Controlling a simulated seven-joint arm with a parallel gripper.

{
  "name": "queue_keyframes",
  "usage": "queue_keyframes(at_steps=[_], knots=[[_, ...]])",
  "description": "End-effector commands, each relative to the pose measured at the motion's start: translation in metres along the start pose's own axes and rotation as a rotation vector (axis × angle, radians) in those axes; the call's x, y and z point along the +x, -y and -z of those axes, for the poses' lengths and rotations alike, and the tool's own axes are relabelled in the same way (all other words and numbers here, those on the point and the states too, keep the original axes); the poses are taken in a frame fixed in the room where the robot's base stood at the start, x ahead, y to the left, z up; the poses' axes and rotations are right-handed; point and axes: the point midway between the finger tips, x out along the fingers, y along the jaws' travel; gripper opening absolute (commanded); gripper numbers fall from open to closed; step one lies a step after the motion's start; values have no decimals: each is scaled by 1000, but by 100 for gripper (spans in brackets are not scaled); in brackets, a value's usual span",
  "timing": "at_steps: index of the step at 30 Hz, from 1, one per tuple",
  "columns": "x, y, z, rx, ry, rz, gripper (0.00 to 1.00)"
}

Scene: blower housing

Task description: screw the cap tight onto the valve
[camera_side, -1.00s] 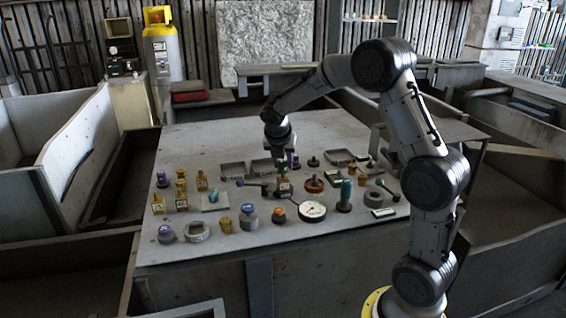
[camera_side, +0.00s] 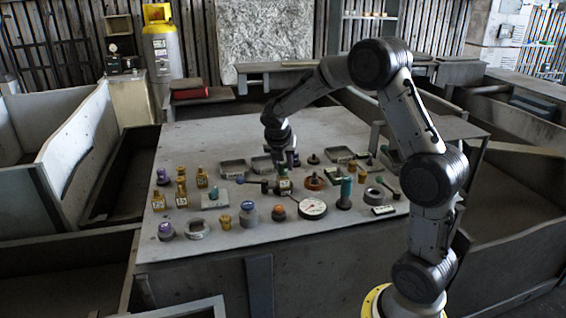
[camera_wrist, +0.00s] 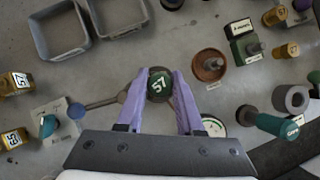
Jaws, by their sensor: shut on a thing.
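My gripper (camera_wrist: 158,97) is shut on a dark round cap (camera_wrist: 159,84) marked 57, with one pale purple finger on each side in the wrist view. The cap appears to be at the top of this valve. In the wrist view the cap and fingers hide the valve, so I cannot tell how far the cap is seated.
A grey rod with a wide end (camera_wrist: 90,105) lies close left of the cap. A dial gauge (camera_side: 312,209), a teal-topped post (camera_side: 345,192) and a brown round part (camera_wrist: 208,65) stand nearby. Grey trays (camera_wrist: 60,30) lie behind. Several brass valves (camera_side: 181,190) stand at the left.

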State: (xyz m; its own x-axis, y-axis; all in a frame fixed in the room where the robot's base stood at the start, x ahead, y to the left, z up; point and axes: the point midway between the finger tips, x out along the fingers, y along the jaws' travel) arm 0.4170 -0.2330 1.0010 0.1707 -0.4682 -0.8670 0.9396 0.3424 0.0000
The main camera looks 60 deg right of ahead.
Motion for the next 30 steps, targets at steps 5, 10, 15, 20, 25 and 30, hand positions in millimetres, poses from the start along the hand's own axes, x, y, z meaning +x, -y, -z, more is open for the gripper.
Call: queue_keyframes(at_steps=[5,10,15,20,25,30], knots=[[3,0,2,-1,-1,1,0],[5,0,3,1,-1,1,0],[5,-1,3,102,0,60,0],[5,-1,2,258,0,149,0],[4,0,2,307,0,175,0],[4,0,2,308,0,176,0]])
